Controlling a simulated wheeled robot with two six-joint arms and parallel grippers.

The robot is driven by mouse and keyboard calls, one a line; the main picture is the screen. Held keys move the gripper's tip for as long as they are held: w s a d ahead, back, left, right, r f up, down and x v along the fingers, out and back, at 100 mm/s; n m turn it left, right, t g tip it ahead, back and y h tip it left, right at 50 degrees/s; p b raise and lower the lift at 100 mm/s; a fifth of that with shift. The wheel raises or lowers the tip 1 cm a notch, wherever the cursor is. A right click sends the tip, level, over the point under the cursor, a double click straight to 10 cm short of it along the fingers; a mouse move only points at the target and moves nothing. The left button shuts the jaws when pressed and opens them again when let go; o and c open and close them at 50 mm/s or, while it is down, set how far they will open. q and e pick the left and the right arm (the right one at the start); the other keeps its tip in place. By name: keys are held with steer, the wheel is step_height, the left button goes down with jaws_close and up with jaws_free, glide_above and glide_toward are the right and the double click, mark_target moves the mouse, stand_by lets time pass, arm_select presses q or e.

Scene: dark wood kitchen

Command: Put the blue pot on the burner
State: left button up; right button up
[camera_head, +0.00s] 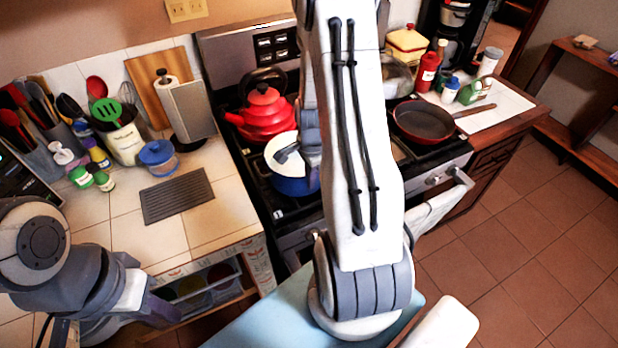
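The blue pot (292,186), with a white inside, is over the front left part of the stove (280,213), in front of the red kettle. I cannot tell whether it rests fully on the burner grate, most of which is hidden under it. My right gripper (288,153) is at the pot, with a grey part over its white opening. My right arm hides the pot's right side, and the finger gap is not clear. My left gripper (160,309) seems to be low at the left, by the counter's front, far from the pot; its fingers cannot be made out.
A red kettle (264,112) stands on the back left of the stove. A red pan (423,121) sits at the stove's right, its handle over the right counter.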

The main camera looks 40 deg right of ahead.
steer(key=o, duration=0.4)
steer(key=shift+c, duration=0.2)
